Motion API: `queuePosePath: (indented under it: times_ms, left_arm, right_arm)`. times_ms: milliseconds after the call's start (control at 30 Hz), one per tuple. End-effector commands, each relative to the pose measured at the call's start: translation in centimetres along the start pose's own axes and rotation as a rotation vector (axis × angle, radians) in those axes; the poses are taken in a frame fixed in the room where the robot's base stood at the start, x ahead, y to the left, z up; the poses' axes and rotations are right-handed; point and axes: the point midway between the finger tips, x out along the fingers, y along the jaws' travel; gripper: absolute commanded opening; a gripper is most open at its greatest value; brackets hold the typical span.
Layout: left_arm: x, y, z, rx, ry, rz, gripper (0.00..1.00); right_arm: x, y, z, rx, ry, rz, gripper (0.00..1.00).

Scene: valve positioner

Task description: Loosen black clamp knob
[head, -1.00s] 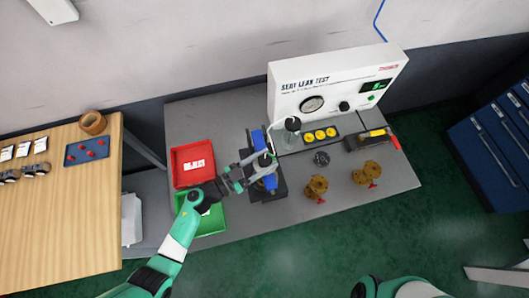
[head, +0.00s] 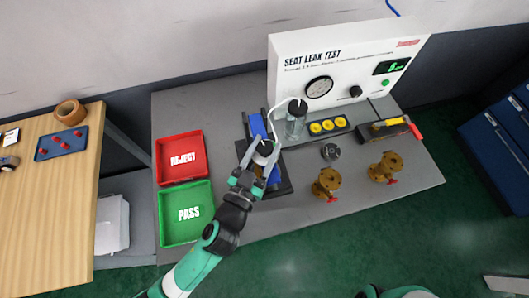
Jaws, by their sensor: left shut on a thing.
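The black clamp knob (head: 264,147) is on top of the blue clamp fixture (head: 257,125), which stands on a dark base plate at the middle of the grey bench. My left gripper (head: 261,157) reaches in from the lower left. Its fingers are shut on the knob, one to each side of it. The fingers and wrist hide part of the fixture and whatever is below the knob. Only a piece of my right arm shows at the bottom edge; its gripper is out of view.
A red REJECT tray (head: 181,158) and a green PASS tray (head: 186,213) lie left. The SEAT LEAK TEST unit (head: 345,70) stands behind. A glass jar (head: 295,121) with a tube is close right of the knob. Two brass valves (head: 327,184) (head: 386,167) stand right.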

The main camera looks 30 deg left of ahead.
Motion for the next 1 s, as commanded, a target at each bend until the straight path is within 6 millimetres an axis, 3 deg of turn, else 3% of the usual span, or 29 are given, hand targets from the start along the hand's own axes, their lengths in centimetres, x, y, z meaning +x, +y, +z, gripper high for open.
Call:
queuePosePath:
  times_ms: [433, 467, 600, 867, 1000]
  left_arm:
    - [-0.04, 0.00, -0.18, -0.004, 0.002, -0.007, 0.00]
    - [-0.04, 0.00, -0.18, -0.004, 0.003, -0.007, 0.58]
    - [-0.05, -0.01, -0.14, -0.004, 0.002, -0.007, 0.83]
    - [-0.08, -0.03, -0.07, -0.003, 0.001, -0.008, 0.83]
    - [-1.01, 0.02, 0.04, -0.003, -0.001, -0.007, 0.83]
  right_arm:
    - [-0.19, 0.00, 0.16, 0.000, 0.000, 0.000, 1.00]
    - [-0.19, 0.00, 0.16, 0.000, 0.000, 0.000, 1.00]
    - [-0.19, 0.00, 0.16, 0.000, 0.000, 0.000, 1.00]
    - [-0.20, 0.00, 0.18, 0.000, 0.000, 0.000, 1.00]
    - [-0.30, 0.00, 0.26, 0.000, 0.000, 0.000, 1.00]
